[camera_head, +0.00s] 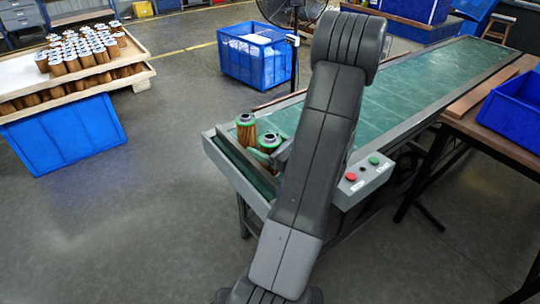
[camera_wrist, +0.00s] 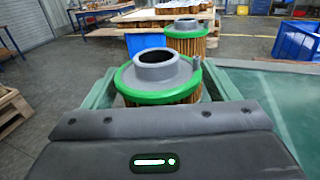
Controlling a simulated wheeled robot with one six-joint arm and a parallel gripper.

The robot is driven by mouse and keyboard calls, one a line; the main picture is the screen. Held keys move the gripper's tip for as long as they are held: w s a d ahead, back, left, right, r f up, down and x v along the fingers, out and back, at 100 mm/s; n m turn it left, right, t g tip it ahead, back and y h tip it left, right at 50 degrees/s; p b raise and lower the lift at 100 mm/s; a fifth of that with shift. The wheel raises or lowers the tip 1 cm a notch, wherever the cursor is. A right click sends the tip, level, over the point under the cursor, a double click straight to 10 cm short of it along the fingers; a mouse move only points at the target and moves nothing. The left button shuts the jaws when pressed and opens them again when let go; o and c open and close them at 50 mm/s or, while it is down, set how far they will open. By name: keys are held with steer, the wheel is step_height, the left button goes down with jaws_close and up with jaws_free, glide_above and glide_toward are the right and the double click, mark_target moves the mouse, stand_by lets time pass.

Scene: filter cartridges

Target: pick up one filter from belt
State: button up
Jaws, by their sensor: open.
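Two filters with pleated brown sides, green rims and grey top collars stand upright at the near end of the green belt (camera_head: 420,95). The far filter (camera_head: 245,133) also shows in the wrist view (camera_wrist: 187,40). The near filter (camera_head: 269,142) is partly hidden by my arm, and fills the middle of the wrist view (camera_wrist: 160,78). My gripper (camera_head: 277,158) is open and low beside the near filter. The gripper body hides the filter's lower part, and contact cannot be told.
A metal frame (camera_head: 235,165) edges the belt end. A control box (camera_head: 365,178) with red and green buttons sits at its right. A blue crate (camera_head: 515,110) stands on the right table. At left, many filters stand on a pallet (camera_head: 20,78). The rest of the belt looks clear.

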steer(key=shift+c, duration=0.4)
steer(key=c, duration=1)
